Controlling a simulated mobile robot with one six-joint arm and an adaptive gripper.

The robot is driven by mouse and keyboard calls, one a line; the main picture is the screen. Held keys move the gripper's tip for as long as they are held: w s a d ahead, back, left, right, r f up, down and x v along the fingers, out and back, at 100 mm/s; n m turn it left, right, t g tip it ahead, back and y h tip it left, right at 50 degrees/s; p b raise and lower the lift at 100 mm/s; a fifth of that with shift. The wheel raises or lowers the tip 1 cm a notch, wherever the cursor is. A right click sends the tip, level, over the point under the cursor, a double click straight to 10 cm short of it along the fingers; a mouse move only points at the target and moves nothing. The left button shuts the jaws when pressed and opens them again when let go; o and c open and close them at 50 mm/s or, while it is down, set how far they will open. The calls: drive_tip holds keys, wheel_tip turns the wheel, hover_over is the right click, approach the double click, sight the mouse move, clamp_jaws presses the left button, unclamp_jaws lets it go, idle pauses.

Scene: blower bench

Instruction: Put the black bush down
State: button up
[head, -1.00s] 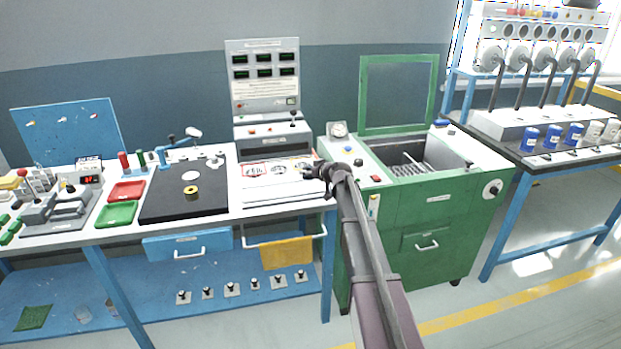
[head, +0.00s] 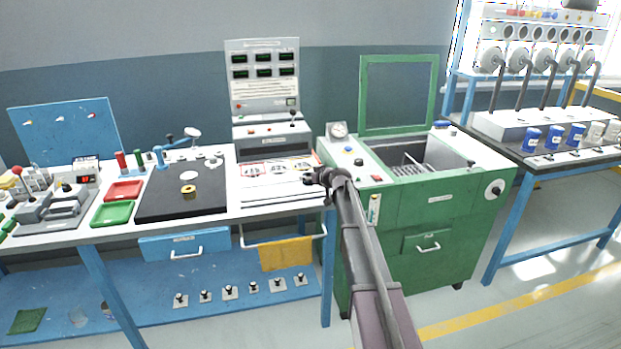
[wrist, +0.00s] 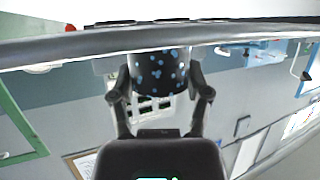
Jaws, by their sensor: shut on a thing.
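The black bush (wrist: 160,70) shows in the wrist view as a dark cylinder speckled with pale blue spots. My gripper (wrist: 160,88) is shut on it, with one finger on each side. In the head view my gripper (head: 315,178) is over the right end of the white bench, near the green machine. The bush is too small and dark there to tell apart from the fingers. Whether it touches anything below cannot be told.
A black mat (head: 160,207) with a brass ring (head: 188,189) lies left on the bench. Red (head: 124,190) and green (head: 112,213) trays stand beside it. A sheet with red-marked pictures (head: 265,170) lies by my gripper. The green machine (head: 425,205) stands close on the right.

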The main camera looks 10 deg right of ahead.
drive_tip(key=shift+f, duration=0.2)
drive_tip(key=o, duration=1.3)
drive_tip(key=shift+o, duration=0.2)
drive_tip(key=shift+r, duration=0.25)
drive_tip(key=p+v, duration=0.4)
drive_tip(key=v, duration=0.8)
drive_tip(key=shift+p, duration=0.3)
drive_tip(key=s+a+f+m+g+h, duration=0.1)
drive_tip(key=s+a+f+g, duration=0.25)
drive_tip(key=s, duration=0.45)
drive_tip(key=s+a+f+g, duration=0.3)
drive_tip(key=s+a, duration=0.2)
drive_tip(key=s, duration=0.3)
drive_tip(key=s+a+f+m+g+h, duration=0.1)
drive_tip(key=s+a+f+g, duration=0.3)
drive_tip(key=s, duration=0.5)
drive_tip(key=s+f+m+g+h, duration=0.1)
drive_tip(key=s+m+g+h, duration=0.1)
drive_tip(key=s, duration=0.8)
drive_tip(key=shift+h, duration=0.5)
